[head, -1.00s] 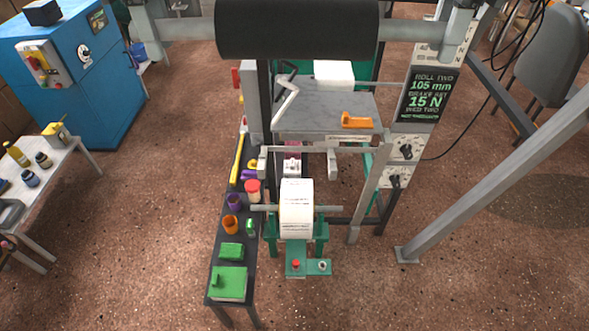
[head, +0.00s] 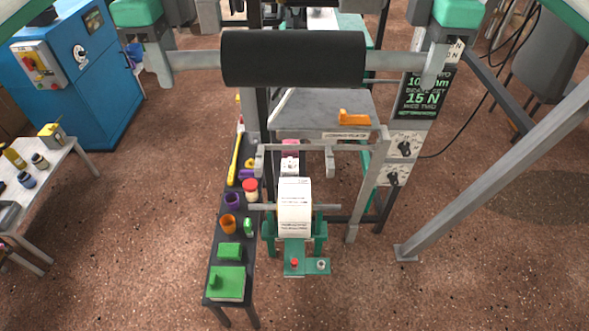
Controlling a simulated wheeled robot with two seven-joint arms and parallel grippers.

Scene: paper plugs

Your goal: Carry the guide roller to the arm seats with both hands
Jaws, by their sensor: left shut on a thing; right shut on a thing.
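The guide roller (head: 293,59) is a thick black cylinder with grey shaft ends, held level across the top of the head view. My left gripper (head: 160,66) is shut on its left shaft end. My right gripper (head: 436,64) is shut on its right shaft end. The arm seats appear to be the grey uprights at the ends of the grey crossbar (head: 296,148), below the roller in the picture. The roller is apart from them in the picture and hides part of the machine behind it.
A white paper roll (head: 295,205) sits on a spindle in the green stand (head: 293,257). A narrow dark bench (head: 216,262) with cups and green blocks runs along the left. An orange piece (head: 354,117) lies on the grey plate. A sign panel (head: 424,97) and slanted post (head: 500,168) stand right.

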